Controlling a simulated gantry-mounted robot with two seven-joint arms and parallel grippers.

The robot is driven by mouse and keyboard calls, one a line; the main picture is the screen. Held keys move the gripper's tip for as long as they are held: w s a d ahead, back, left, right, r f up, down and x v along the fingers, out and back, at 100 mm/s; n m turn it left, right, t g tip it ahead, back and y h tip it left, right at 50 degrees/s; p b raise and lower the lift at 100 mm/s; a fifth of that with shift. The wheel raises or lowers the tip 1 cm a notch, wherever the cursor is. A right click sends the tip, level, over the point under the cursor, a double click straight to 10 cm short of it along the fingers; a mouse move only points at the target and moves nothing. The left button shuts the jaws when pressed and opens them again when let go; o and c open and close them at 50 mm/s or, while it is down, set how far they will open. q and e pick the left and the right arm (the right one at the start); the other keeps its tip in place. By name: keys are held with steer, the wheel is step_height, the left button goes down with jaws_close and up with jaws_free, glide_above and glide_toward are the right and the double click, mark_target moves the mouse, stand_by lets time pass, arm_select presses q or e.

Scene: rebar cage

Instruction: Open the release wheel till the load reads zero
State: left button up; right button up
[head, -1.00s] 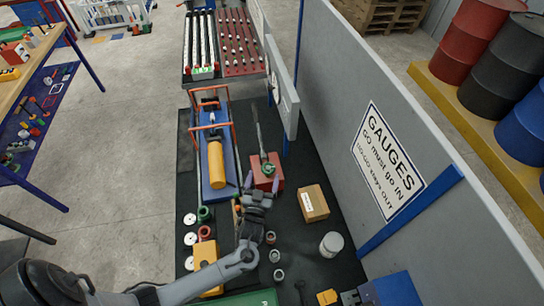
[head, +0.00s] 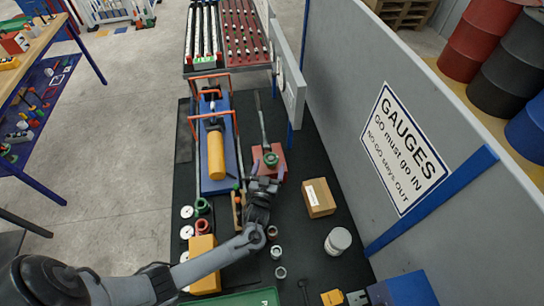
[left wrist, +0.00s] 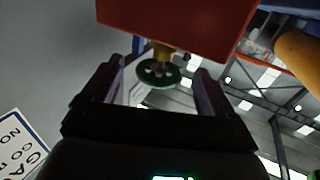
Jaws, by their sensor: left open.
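A small green hand wheel (head: 271,159) sits on a red block (head: 277,172) with a long grey lever, on the black mat. My left gripper (head: 266,180) is at the near side of the red block, just short of the wheel. In the left wrist view, the dark green wheel (left wrist: 158,73) on its brass stem shows between my two spread fingers (left wrist: 160,85), below the red block (left wrist: 185,25). The fingers are open; I see no contact with the wheel. A yellow cylinder (head: 216,155) lies in the blue frame beside it. No load reading is legible. My right gripper is not in view.
A grey panel (head: 289,80) with dials seen edge-on stands behind the red block. A cardboard box (head: 318,197) and a white tin (head: 338,241) are to the right, before a grey wall. A yellow block (head: 204,264) and rings lie near my left arm.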

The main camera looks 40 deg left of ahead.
mark_target(272, 156)
arm_select(q)
steer(key=shift+x, duration=2.6)
steer(key=c, duration=1)
steer(key=shift+o, duration=0.2)
steer(key=shift+f, duration=0.1)
